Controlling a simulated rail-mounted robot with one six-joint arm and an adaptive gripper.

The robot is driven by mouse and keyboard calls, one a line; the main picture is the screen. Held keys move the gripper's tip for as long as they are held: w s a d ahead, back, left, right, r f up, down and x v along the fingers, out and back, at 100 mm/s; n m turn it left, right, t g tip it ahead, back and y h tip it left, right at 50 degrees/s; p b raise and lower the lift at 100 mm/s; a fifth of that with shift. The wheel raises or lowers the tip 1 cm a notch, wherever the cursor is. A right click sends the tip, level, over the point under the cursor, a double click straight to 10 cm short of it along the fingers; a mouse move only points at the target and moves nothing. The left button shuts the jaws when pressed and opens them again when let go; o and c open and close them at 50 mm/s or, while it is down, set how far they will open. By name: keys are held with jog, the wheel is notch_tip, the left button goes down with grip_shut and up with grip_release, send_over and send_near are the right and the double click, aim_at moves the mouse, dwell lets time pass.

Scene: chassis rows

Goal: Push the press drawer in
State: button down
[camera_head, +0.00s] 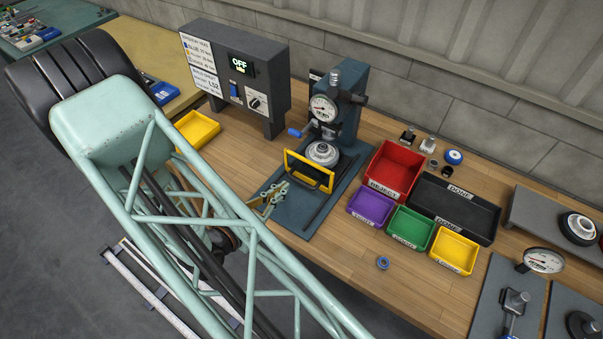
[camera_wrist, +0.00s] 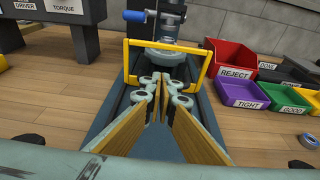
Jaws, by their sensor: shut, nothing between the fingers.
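The press (camera_head: 337,105) is a dark blue-green column with a dial gauge, standing on a long base plate. Its drawer shows by a yellow frame handle (camera_head: 309,171) at the front, with a round metal piece (camera_head: 322,153) just behind it, below the press head. My gripper (camera_head: 274,196) is shut and empty, in front and to the left of the handle in the head view. In the wrist view the handle (camera_wrist: 204,72) stands upright just beyond my fingertips (camera_wrist: 163,84), which point at its opening. I cannot tell whether they touch it.
Red reject (camera_head: 395,170), purple (camera_head: 370,207), green (camera_head: 410,228) and yellow (camera_head: 453,251) bins and a black done tray (camera_head: 455,207) stand right of the press. A control box (camera_head: 236,75) reading OFF stands left.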

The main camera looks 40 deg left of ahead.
aim_at(306, 171)
jog(key=shift+w+d+r+p, duration=0.15)
jog(key=shift+d+r+p, duration=0.1)
jog(key=shift+p, duration=0.15)
jog(key=shift+f, duration=0.1)
jog(key=shift+w, duration=0.1)
jog(key=shift+p+x, duration=0.65)
jog(key=shift+x, duration=4.25)
jog(key=shift+d+f, duration=0.1)
jog(key=shift+f, duration=0.05)
